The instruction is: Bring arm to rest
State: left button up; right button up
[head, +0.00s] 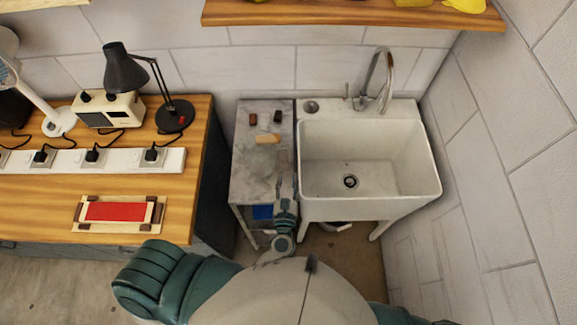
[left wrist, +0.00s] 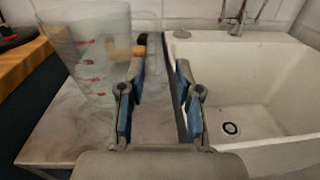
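My left gripper (head: 284,172) reaches forward over the front part of the grey marble side table (head: 250,178), beside the sink. In the left wrist view its two fingers (left wrist: 157,100) stand apart, with nothing seen held between them. A clear jug or beaker with red marks (left wrist: 92,65) is just left of the fingers in that view; I cannot tell whether they touch. A tan piece (head: 267,138) lies on the table and shows through or beside the jug in the wrist view (left wrist: 125,52). My right gripper is not in view.
A white sink (head: 325,160) with a tap (head: 384,80) adjoins the table on the right. A wooden bench on the left holds a black lamp (head: 128,70), a power strip (head: 122,160) and a red-centred tray (head: 90,201).

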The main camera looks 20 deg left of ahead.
pick_arm(q)
jog(key=shift+v, duration=0.9)
jog(key=shift+w, duration=0.1)
